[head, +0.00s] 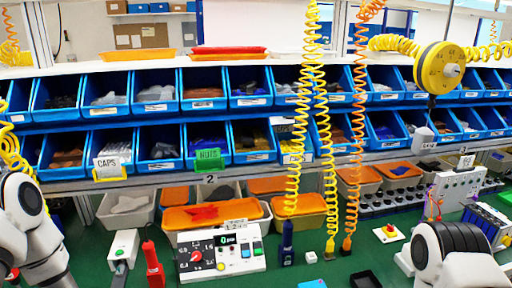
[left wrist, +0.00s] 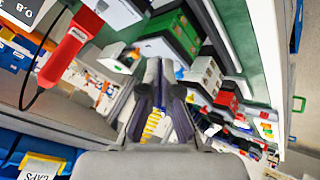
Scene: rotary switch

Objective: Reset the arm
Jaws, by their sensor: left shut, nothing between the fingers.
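A white control panel (head: 265,266) stands on the green bench in the head view, with a rotary switch that has a red knob (head: 196,255), a small display and coloured buttons. My left arm shows at the left edge of the head view, but its gripper is outside that picture. In the left wrist view my left gripper (left wrist: 162,74) has its dark fingers together, with nothing held. It is apart from the panel in the head view. My right arm shows at the lower right of the head view; its gripper is out of frame.
A red handheld tool (head: 153,264) stands left of the panel and also shows in the left wrist view (left wrist: 72,40). Coiled yellow hoses (head: 295,130) hang over the bench. Blue bins (head: 158,145) line the shelves behind. Some green bench top (head: 345,262) is bare.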

